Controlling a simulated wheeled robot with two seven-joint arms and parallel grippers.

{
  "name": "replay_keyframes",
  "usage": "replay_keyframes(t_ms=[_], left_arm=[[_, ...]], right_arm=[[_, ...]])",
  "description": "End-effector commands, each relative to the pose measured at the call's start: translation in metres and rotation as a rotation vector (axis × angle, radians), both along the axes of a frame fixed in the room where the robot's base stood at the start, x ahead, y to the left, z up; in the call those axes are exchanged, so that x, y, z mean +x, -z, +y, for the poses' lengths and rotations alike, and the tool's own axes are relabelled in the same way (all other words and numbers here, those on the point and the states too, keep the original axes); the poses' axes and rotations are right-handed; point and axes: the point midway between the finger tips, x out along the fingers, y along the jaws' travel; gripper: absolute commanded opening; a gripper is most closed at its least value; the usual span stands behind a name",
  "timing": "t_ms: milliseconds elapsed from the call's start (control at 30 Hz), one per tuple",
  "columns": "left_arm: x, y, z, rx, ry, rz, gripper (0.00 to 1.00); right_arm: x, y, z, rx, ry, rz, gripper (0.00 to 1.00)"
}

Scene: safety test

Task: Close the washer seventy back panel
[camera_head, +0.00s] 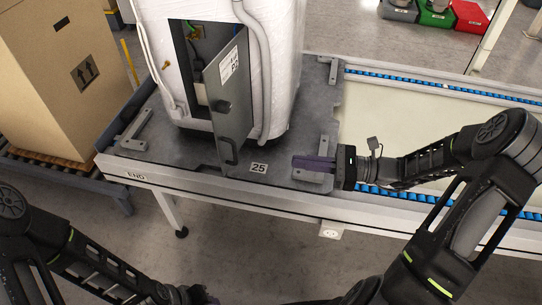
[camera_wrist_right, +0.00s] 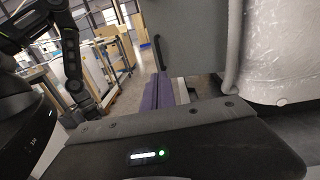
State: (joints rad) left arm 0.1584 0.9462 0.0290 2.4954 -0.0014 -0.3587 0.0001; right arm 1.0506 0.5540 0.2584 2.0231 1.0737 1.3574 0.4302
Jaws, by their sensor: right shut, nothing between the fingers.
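The washer (camera_head: 285,75) is a white wrapped unit standing on the grey conveyor end. Its grey back panel (camera_head: 228,95) stands swung outward from a dark opening (camera_head: 184,60) and has a dark handle near its bottom. The panel also shows in the right wrist view (camera_wrist_right: 192,40), beside the white washer body (camera_wrist_right: 275,55). My right gripper (camera_head: 296,162) is shut and empty, with purple fingers, to the right of the panel's lower part and apart from it. Its fingers also show in the wrist view (camera_wrist_right: 165,92). My left arm's end is at the bottom edge, its fingers unclear.
A large cardboard box (camera_head: 60,65) stands on a lower conveyor at the left. A plate marked 25 (camera_head: 258,167) lies between panel and right gripper. Metal brackets (camera_head: 313,172) stick up near the gripper. A blue roller track runs right. Red and green bins stand far back.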

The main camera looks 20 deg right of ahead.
Motion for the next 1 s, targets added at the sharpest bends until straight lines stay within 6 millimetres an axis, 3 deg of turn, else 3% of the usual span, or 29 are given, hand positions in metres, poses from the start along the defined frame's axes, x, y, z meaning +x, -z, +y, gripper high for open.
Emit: replay_keyframes(t_ms=[267, 700, 1000], left_arm=[[0.000, -0.003, 0.000, 0.000, 0.000, 0.000, 0.27], [0.000, -0.010, 0.000, 0.000, -0.001, 0.000, 0.27], [0.000, -0.011, 0.000, 0.000, -0.001, 0.000, 0.27]], right_arm=[[0.015, 0.000, 0.029, 0.002, -0.003, 0.000, 0.00], [0.056, 0.001, 0.103, 0.001, -0.003, 0.001, 0.00], [0.066, 0.003, 0.120, -0.002, -0.001, 0.001, 0.00]])
